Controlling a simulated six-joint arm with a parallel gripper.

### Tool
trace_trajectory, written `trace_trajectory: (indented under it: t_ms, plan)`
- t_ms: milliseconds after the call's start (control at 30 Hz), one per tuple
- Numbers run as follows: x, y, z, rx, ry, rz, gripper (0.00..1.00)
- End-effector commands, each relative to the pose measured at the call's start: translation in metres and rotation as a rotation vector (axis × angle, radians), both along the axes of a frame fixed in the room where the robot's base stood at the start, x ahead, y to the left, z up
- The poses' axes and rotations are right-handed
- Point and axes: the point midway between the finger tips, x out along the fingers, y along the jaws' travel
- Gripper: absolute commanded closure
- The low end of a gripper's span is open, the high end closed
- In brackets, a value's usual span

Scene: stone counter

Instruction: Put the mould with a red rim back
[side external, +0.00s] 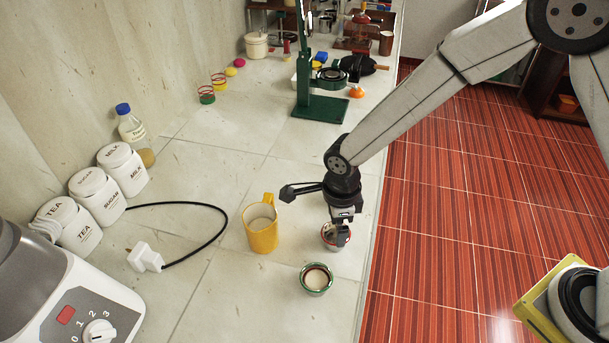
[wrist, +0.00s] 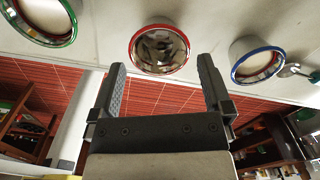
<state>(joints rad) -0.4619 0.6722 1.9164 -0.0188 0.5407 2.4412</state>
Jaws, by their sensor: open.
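The mould with a red rim (wrist: 160,33) is in the upper middle of the wrist view, its open mouth facing the camera and its inside looking shiny and dark. In the side view the red-rimmed mould (side external: 328,237) stands on the counter, largely hidden by my fingers. My gripper (wrist: 161,64) is open, with the mould's rim in line with the gap between its fingers. In the side view my gripper (side external: 341,243) points down at the mould. I cannot tell whether the fingers touch it.
A green-rimmed mould (side external: 316,279) with pale contents stands nearer the camera. A blue-rimmed mould (wrist: 257,60) is right in the wrist view. A yellow mug (side external: 262,236) and a black cable (side external: 225,222) lie left. A green stand (side external: 320,107) is farther back. The counter edge is close right.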

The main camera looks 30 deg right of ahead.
Motion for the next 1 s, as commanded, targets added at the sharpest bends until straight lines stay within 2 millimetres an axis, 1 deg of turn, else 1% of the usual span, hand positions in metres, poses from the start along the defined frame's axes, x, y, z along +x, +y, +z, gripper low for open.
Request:
trace_trajectory:
  t_ms: [33,300,500,700,1000]
  plan:
    - [0.0,0.0,0.008,0.001,-0.003,0.0,0.0]
    - [-0.001,0.0,0.046,0.001,-0.001,0.0,0.0]
    - [-0.001,0.0,0.069,0.001,-0.001,0.0,0.0]
    - [-0.001,0.0,0.079,0.0,-0.001,0.0,0.0]
    - [-0.002,0.0,0.08,-0.001,0.0,0.0,0.0]
